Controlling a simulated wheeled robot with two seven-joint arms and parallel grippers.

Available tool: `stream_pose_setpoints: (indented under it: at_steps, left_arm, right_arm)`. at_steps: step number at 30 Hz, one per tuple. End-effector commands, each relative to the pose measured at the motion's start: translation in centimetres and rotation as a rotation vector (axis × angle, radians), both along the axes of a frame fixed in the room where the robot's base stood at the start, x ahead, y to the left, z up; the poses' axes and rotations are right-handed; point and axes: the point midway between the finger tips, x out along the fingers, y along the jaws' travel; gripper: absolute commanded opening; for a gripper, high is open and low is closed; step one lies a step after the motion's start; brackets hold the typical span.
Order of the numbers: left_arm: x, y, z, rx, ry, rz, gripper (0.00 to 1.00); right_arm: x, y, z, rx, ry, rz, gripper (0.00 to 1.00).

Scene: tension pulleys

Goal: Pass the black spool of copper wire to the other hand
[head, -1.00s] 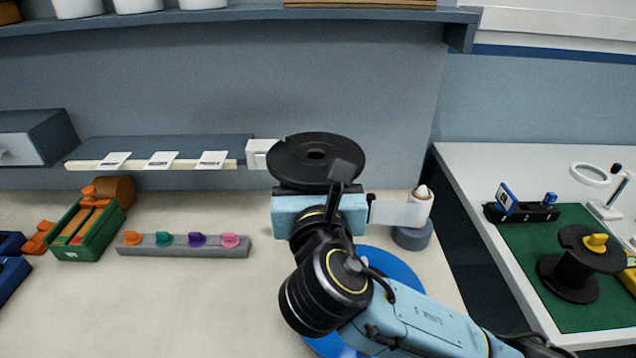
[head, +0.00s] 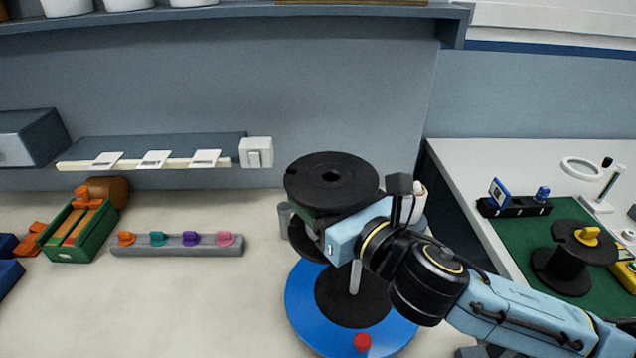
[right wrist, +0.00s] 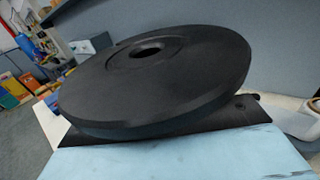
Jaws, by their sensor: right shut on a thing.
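A black spool (head: 322,168) is upright in my right gripper (head: 325,222), above the table in the head view. Its round top flange with a centre hole shows clearly; part of the lower flange shows below. The winding between the flanges is mostly hidden, and I see no copper colour. In the right wrist view the black flange (right wrist: 150,85) fills the middle, just beyond the pale blue gripper body. My right gripper is shut on this spool. My left gripper is not in view.
Below the spool is a blue disc (head: 303,315) with a black centre and a red knob (head: 362,342). Left are a knob strip (head: 185,251) and a green box (head: 92,240). Another black spool (head: 566,265) stands on the green mat (head: 521,240). The front left table is clear.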

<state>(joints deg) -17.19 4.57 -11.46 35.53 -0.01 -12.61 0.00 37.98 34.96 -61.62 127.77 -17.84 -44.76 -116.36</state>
Motion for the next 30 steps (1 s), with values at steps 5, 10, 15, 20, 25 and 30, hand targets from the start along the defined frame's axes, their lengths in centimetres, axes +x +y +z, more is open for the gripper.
stream_pose_setpoints:
  at_steps: [5,10,15,20,25,30]
  left_arm:
    - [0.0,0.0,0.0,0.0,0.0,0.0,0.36]
    - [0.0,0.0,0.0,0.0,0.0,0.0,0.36]
    - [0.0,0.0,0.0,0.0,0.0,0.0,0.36]
    - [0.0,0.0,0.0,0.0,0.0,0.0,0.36]
    - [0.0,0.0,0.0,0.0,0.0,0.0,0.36]
    - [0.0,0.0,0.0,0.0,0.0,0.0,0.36]
  right_arm:
    - [-0.1,-0.6,-0.7,-0.003,-0.005,0.122,0.17]
    - [-0.3,-0.9,-1.4,-0.003,-0.005,0.236,0.17]
    - [-0.5,-1.3,-2.1,-0.001,-0.005,0.35,0.17]
    - [-0.7,-1.7,-2.8,-0.001,-0.005,0.457,0.17]
    - [-0.9,-2.1,-3.5,-0.002,-0.004,0.57,0.17]
    - [-1.1,-2.5,-4.3,-0.002,-0.004,0.684,0.17]
